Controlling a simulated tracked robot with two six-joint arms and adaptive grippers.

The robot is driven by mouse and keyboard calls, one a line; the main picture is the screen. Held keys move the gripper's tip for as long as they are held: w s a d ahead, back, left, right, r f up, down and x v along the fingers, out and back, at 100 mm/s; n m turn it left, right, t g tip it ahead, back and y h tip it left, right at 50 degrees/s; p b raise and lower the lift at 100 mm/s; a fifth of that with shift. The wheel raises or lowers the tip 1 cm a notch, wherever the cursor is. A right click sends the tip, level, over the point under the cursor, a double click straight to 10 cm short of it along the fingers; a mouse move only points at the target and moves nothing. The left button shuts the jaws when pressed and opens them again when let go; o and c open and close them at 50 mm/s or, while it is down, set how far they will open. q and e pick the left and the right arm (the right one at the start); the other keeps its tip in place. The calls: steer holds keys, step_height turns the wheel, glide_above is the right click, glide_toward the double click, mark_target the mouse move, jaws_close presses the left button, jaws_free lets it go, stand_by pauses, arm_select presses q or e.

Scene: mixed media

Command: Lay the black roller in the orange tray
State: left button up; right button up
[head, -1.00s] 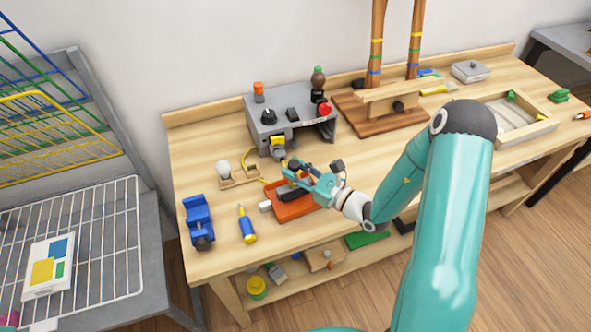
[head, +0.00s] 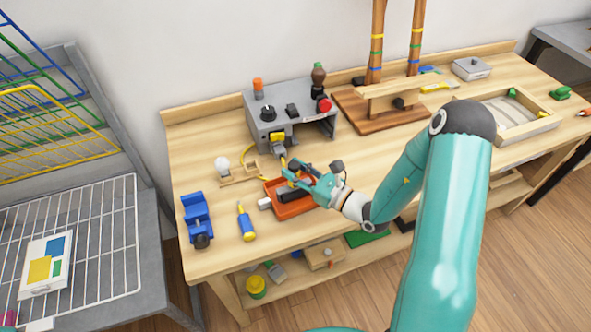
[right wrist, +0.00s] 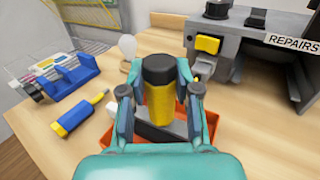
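The orange tray (head: 290,211) lies near the table's front edge, left of the middle; its rim also shows in the right wrist view (right wrist: 211,128). The black roller (head: 292,196) lies crosswise inside the tray in the head view. In the right wrist view a yellow upright cylinder with a dark end (right wrist: 159,95) stands above the dark bar and seems to be its handle. My right gripper (head: 290,172) is over the tray, with its two fingers close on either side of that handle. The join between handle and bar is partly hidden. My left gripper is not in view.
A grey repair box (head: 292,118) stands behind the tray with a yellow cable. A light bulb (head: 222,164), a blue vise (head: 197,220) and a yellow-blue screwdriver (head: 246,222) are to the left. A wooden stand (head: 380,115) is at the back. Bare tabletop lies left of the box.

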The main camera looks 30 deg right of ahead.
steer(key=o, duration=0.4)
steer(key=shift+r+p, duration=1.9)
steer(key=shift+r, duration=0.65)
steer(key=v, duration=1.2)
